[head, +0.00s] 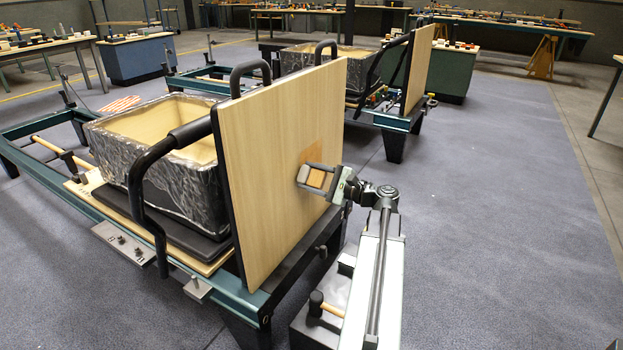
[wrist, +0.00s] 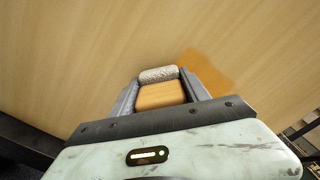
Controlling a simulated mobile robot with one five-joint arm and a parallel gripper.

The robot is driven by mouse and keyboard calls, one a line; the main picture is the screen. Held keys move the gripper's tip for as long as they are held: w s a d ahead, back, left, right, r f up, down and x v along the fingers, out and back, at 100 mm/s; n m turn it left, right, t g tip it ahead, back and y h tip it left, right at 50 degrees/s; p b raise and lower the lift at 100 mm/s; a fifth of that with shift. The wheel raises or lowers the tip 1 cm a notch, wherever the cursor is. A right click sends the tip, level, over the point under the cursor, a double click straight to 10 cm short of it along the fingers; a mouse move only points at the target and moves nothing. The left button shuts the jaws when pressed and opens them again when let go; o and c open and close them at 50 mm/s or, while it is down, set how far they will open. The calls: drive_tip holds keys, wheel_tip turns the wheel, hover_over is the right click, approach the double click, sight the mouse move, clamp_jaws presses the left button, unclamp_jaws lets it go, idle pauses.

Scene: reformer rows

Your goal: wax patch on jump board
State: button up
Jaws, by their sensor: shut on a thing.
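The jump board (head: 265,215) is a pale wood panel standing upright at the near end of the reformer. A darker orange-brown patch (head: 313,152) shows on its face, toward the right edge. The same patch shows in the wrist view (wrist: 208,72), just beyond and right of my gripper. My gripper (head: 317,179) is shut on a wooden block (wrist: 162,96) with a speckled grey-white pad (wrist: 158,74) on its far side. The pad faces the board beside and just below the patch. I cannot tell whether it touches; part of the patch may be hidden behind it.
A plastic-wrapped open box (head: 165,150) sits on the reformer behind the board. Black curved handles (head: 150,180) stand beside it. A second reformer with its own board (head: 418,68) stands behind. Open floor (head: 490,200) lies to the right.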

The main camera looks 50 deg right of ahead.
sight(321, 149)
drive_tip(key=shift+w+a, duration=0.1)
drive_tip(key=shift+w, duration=0.2)
drive_tip(key=shift+w+d, duration=0.15)
drive_tip(key=shift+d, duration=0.8)
drive_tip(key=shift+w+d, duration=0.15)
drive_tip(key=shift+d, duration=0.75)
drive_tip(key=shift+w+d, duration=0.35)
drive_tip(key=shift+d, duration=0.8)
drive_tip(key=shift+w+d, duration=0.4)
drive_tip(key=shift+d, duration=0.8)
drive_tip(key=shift+w+d, duration=0.35)
drive_tip(key=shift+d, duration=0.8)
drive_tip(key=shift+w+d, duration=0.2)
drive_tip(key=shift+d, duration=0.7)
drive_tip(key=shift+w+d, duration=0.15)
drive_tip(key=shift+d, duration=0.7)
wheel_tip(321, 149, up, 2)
drive_tip(key=shift+r+p, duration=0.1)
drive_tip(key=shift+p, duration=0.9)
drive_tip(key=shift+a+f, duration=0.1)
drive_tip(key=shift+f, duration=0.1)
